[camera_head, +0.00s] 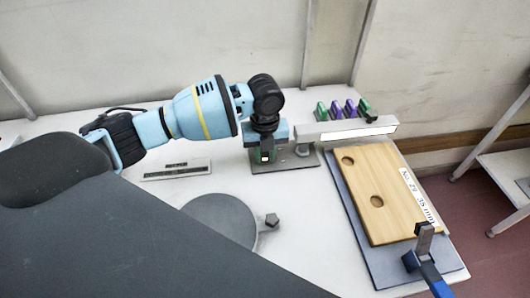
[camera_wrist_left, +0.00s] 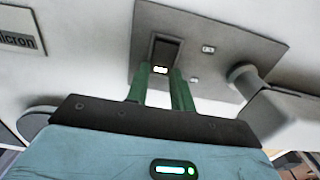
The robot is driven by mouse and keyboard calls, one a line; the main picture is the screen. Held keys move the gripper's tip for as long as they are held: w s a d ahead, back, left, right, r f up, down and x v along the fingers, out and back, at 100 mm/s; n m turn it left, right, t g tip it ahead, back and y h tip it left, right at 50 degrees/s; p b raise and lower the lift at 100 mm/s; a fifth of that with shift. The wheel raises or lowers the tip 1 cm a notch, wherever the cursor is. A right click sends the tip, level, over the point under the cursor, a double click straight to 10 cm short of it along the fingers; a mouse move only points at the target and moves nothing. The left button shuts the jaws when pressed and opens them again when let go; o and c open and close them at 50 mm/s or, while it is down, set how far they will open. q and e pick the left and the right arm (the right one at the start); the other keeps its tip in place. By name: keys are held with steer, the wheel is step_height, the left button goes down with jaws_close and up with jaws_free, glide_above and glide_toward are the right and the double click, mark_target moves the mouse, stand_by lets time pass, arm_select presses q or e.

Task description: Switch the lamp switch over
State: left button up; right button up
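The lamp switch (camera_wrist_left: 166,51) is a black rocker with a small lit white mark, set on a grey plate (camera_wrist_left: 205,27). In the head view the plate (camera_head: 285,165) lies on the white table under my left gripper (camera_head: 266,158), which points down and hides most of the switch. In the wrist view the two green fingers of my left gripper (camera_wrist_left: 160,76) are apart, with nothing held between them. Their tips are at the near end of the switch; whether they touch it I cannot tell. My right gripper is not in view.
A pale bar with a bright strip (camera_head: 358,131) stands right of the plate, with green and purple pieces behind it. A wooden board (camera_head: 385,190) lies on a grey mat, with a blue-handled clamp (camera_head: 427,262) at its near corner. A round grey disc (camera_head: 220,215) lies in front.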

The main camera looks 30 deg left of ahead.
arm_select(q)
steer(key=shift+c, duration=1.1)
steer(key=shift+w+a+g+h, duration=0.2)
steer(key=shift+g+h, duration=0.3)
steer(key=shift+g, duration=0.1)
steer(key=shift+w+a+r+g+h+b, duration=0.15)
steer(key=shift+g+h+b, duration=0.25)
steer(key=shift+g, duration=0.2)
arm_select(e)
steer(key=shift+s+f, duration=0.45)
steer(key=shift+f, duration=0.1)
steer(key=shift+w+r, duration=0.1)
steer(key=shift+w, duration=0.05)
arm_select(q)
steer(key=o, duration=1)
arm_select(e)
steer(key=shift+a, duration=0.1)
arm_select(q)
steer(key=shift+v, duration=3.9)
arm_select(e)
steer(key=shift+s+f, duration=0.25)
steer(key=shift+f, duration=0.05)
